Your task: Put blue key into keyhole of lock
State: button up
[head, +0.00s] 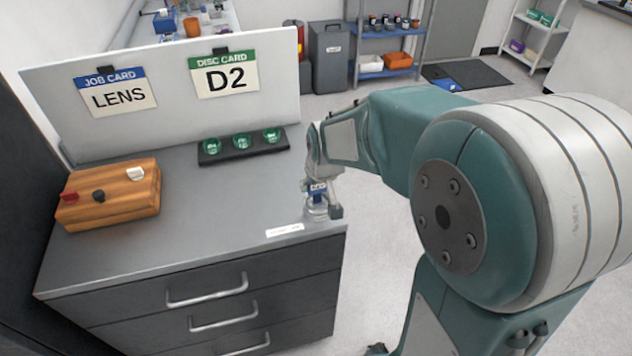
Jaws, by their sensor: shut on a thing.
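My gripper (321,201) is at the front right corner of the grey cabinet top, pointing down. It is shut on the blue key (318,188), whose small blue head with pale lettering shows between the fingers. A pale, rounded metallic piece (316,210), perhaps the lock, shows directly below the blue head at the cabinet's edge. The fingers partly cover it. No keyhole can be made out, and I cannot tell whether the key's shaft is in it or above it.
A wooden block (130,205) at left holds red, black and white keys. A dark tray (215,157) with three green discs lies at the back. A white panel (170,130) bears cards reading LENS and D2. A white label (285,230) lies near the front edge. The middle top is clear.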

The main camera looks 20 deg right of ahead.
jog(key=shift+f, duration=1.35)
dwell(0.4)
jog(key=o, duration=1.2)
jog(key=v, duration=1.2)
jog(key=v, duration=0.8)
jog(key=shift+a, duration=0.1)
dwell(0.4)
